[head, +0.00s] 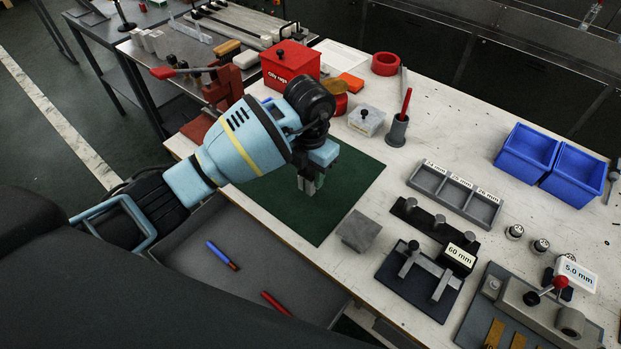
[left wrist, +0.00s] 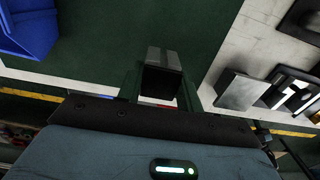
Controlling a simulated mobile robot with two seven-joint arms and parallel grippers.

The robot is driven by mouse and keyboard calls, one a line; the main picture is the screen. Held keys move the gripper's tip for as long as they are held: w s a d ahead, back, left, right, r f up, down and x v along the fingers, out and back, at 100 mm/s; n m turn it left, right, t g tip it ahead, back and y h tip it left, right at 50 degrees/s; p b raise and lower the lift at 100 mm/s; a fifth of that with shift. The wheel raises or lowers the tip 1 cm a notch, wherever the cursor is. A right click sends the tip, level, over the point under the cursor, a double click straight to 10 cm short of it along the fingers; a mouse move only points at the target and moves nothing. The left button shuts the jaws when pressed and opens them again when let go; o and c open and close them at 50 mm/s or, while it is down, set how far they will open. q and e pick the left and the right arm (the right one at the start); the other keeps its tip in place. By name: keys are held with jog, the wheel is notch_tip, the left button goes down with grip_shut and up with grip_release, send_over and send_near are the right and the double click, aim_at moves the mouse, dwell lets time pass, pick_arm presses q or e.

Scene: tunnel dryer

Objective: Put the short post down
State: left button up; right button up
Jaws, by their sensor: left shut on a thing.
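My left gripper (head: 310,184) reaches in from the left in the head view and points down over the dark green mat (head: 345,187). In the left wrist view its greenish fingers are shut on a small grey block-like piece (left wrist: 162,62), taken to be the short post. Its near face is dark. The fingers hide its sides, and whether its bottom touches the mat cannot be told. My right gripper is not in view.
A grey square block (head: 360,230) stands at the mat's right edge, near the 60 mm fixture (head: 420,282). A three-slot labelled tray (head: 455,196), blue bins (head: 527,150) and a pen cup (head: 397,131) lie beyond. An open drawer (head: 200,242) is in front. The mat around the gripper looks clear.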

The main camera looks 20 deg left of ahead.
pick_arm(q)
jog(key=shift+w, duration=0.1)
jog(key=shift+w, duration=0.3)
jog(key=shift+s+f, duration=0.1)
jog(key=shift+f, duration=1.65)
jog(key=shift+f, duration=0.1)
jog(key=o, duration=1)
jog(key=shift+f, duration=0.1)
jog(key=shift+r+p, duration=0.35)
jog(key=shift+r, duration=5.85)
